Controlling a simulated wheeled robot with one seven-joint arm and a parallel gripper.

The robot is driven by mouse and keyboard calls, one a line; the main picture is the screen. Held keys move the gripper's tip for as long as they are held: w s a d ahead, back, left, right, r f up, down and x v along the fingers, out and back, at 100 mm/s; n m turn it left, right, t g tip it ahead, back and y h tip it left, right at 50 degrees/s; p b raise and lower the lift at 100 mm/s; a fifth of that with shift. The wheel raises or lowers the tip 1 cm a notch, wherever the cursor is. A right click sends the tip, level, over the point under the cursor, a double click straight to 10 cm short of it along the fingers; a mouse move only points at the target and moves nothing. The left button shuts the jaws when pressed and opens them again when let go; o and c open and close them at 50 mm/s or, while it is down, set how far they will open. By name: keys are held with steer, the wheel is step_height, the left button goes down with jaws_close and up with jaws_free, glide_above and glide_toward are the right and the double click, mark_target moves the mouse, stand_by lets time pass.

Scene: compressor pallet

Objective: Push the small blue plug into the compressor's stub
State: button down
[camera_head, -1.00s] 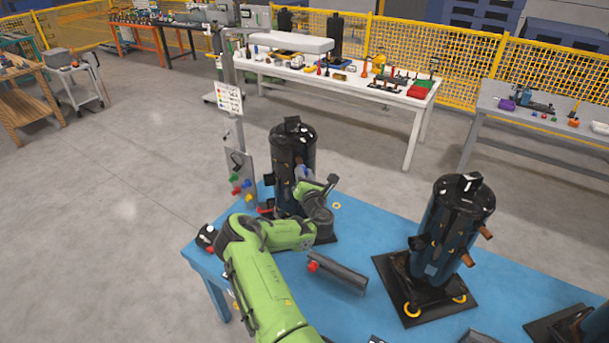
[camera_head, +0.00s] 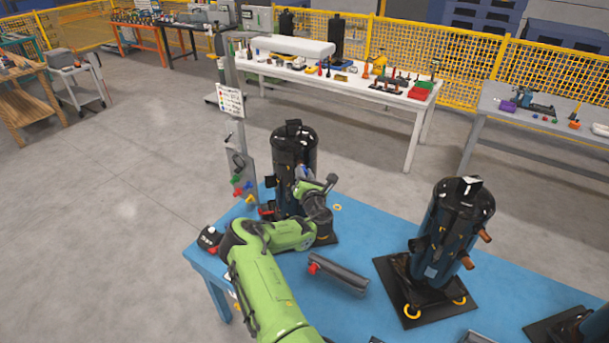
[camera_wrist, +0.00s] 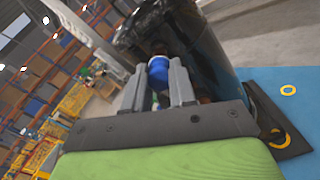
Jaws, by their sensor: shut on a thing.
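In the wrist view my gripper (camera_wrist: 158,88) is shut on the small blue plug (camera_wrist: 158,70), which sits between the two grey fingers. The black compressor (camera_wrist: 195,45) stands directly in front of the fingertips. Its stub is hidden behind the plug and fingers, so I cannot tell whether the plug touches it. In the head view the same compressor (camera_head: 293,155) stands upright at the back left of the blue table, and my gripper is at its side, largely hidden by my green arm.
A second compressor (camera_head: 455,240) stands on a black base to the right on the blue table (camera_head: 365,240). A dark bar with a red end (camera_head: 340,276) lies between them. A yellow ring (camera_head: 337,207) lies behind my arm.

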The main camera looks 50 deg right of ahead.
steer(key=c, duration=0.8)
jaws_free()
steer(key=shift+c, duration=0.2)
steer(key=b+v, duration=1.2)
steer(key=v, duration=0.3)
steer(key=shift+s+a, duration=0.15)
steer(key=shift+s, duration=0.15)
steer(key=shift+r, duration=0.1)
